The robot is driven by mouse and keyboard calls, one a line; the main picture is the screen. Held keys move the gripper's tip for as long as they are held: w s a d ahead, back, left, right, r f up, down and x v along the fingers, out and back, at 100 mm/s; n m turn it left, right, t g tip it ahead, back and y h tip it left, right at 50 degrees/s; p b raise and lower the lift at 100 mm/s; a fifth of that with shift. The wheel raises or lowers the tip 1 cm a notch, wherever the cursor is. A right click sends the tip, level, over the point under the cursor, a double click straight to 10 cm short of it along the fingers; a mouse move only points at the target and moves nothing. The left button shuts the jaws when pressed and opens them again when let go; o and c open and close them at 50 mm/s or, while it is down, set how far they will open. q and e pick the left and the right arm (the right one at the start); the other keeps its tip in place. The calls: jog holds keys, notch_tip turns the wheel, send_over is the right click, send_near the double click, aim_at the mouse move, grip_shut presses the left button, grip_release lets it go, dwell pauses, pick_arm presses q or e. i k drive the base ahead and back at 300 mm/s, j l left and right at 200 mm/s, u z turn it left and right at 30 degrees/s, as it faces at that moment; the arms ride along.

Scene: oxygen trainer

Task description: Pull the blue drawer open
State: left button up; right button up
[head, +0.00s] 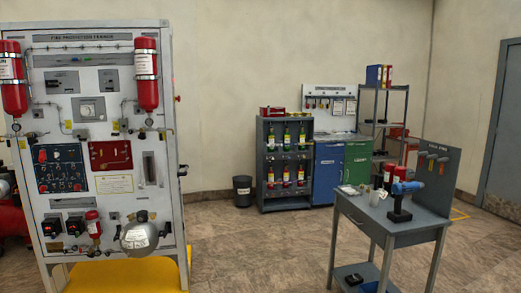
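A blue cabinet front (327,174) stands against the back wall, right of the grey bottle shelf and left of a green front (358,162). It is small in the head view and looks closed. I cannot tell clearly whether it is a drawer or a door; a lighter handle-like line shows near its top. Neither of my grippers is in the head view, so their state is not shown.
A grey work table (388,226) holding a blue drill (403,196) stands in front at the right. A fire trainer panel (103,110) on a yellow base fills the left. A black bin (242,190) stands by the bottle shelf (265,165). The middle floor is clear.

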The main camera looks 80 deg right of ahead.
aim_at(338, 148)
jog(key=z, duration=3.3)
jog(key=i+j+u, duration=0.2)
jog(key=i, duration=0.4)
jog(key=i+j+u, duration=0.1)
jog(key=i+u, duration=0.15)
jog(key=i, duration=0.4)
jog(key=i+j+z, duration=0.1)
jog(key=i, duration=2.15)
jog(key=i+u, duration=0.2)
jog(key=i, duration=1.95)
jog(key=i+l+z, duration=0.15)
jog(key=i+z, duration=0.3)
jog(key=i, duration=0.4)
jog(key=i+j+z, duration=0.1)
jog(key=i+z, duration=0.4)
jog(key=i, duration=0.35)
